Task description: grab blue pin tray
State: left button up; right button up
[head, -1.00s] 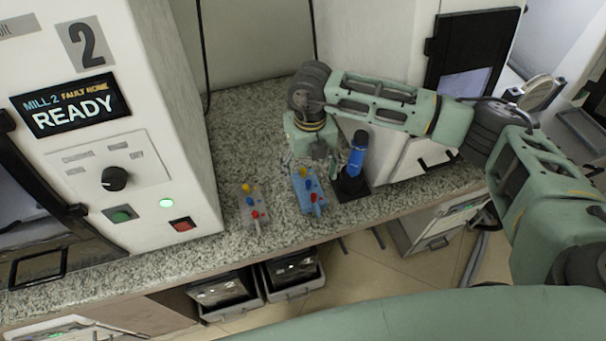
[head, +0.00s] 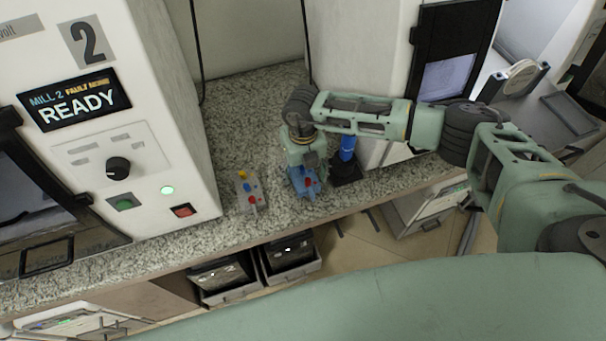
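The blue pin tray (head: 297,192) sits on the granite counter, with red pins and a blue pin showing and its handle end toward the front edge. My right gripper (head: 307,172) points down at the back part of this tray and hides it. I cannot tell whether the fingers touch the tray or how far they are open. My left gripper is not in view.
A grey pin tray (head: 246,200) with coloured pins lies to the left on the counter (head: 262,120). A blue cylindrical tool (head: 347,147) stands in a black base (head: 346,176) close to the right. Mill 2 (head: 150,130) stands at the left. Dark bins (head: 290,265) sit below.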

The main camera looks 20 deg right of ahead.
jog(key=c, duration=1)
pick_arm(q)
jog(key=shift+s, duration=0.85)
pick_arm(e)
jog(key=shift+c, duration=0.2)
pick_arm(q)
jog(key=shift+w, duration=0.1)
